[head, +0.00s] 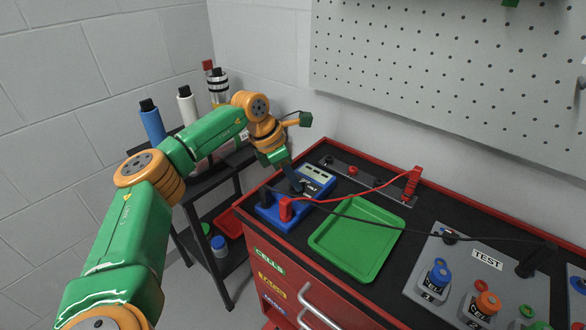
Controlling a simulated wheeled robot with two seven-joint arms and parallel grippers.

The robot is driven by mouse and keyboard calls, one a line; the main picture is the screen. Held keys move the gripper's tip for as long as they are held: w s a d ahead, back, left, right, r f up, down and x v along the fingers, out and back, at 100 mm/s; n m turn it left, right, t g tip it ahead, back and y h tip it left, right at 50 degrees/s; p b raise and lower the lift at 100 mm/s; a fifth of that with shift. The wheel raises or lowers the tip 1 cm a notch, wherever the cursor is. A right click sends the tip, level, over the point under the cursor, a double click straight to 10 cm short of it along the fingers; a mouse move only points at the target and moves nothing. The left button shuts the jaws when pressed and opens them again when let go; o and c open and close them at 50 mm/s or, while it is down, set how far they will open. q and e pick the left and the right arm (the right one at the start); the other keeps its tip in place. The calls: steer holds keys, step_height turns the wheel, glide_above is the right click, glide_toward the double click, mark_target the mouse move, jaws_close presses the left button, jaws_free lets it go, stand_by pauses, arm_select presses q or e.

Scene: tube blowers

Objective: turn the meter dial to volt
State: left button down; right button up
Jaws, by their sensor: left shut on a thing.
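The blue meter (316,181) sits at the left end of the cart's black top. It has a pale display panel on its far part, and a red probe plug (286,207) stands at its near end. My left gripper (292,183) points down onto the middle of the meter and is shut on the dial. The dial is mostly hidden behind the fingers, so its pointer and the volt mark cannot be read. My right gripper is not in view.
A green tray (356,238) lies right of the meter. A red lead runs over it to a red probe (412,182); a black lead crosses to the grey TEST board (470,275), which holds several coloured cells. Bottles stand on a black shelf (232,160) at left.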

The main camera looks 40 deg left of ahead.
arm_select(q)
steer(key=shift+m+g+h+p, duration=0.3)
steer(key=shift+m+p, duration=0.7)
steer(key=shift+m, duration=0.3)
steer(key=c, duration=0.8)
jaws_free()
steer(key=shift+w, duration=0.15)
steer(key=shift+c, duration=0.2)
steer(key=v, duration=0.7)
steer(key=shift+f, duration=0.1)
